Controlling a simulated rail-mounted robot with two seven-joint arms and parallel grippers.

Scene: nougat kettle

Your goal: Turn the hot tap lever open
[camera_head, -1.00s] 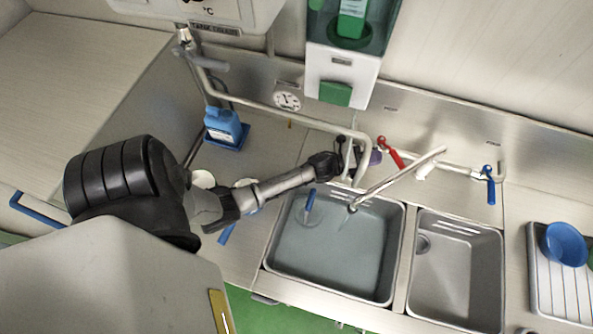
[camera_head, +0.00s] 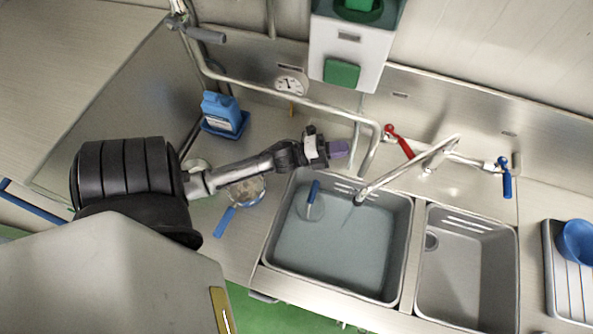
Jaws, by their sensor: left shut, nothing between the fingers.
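The red tap lever (camera_head: 400,144), likely the hot one, sits on the left of the wall-mounted mixer tap, slanting down to the right. The blue tap lever (camera_head: 506,178) hangs down at the right end. The long metal spout (camera_head: 410,168) swings out over the left basin. My right gripper is not in view.
The left basin (camera_head: 273,255) holds water and a blue-handled tool (camera_head: 313,192). The right basin (camera_head: 465,280) is empty. A metal pipe (camera_head: 290,103) runs along the wall and bends down beside my gripper.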

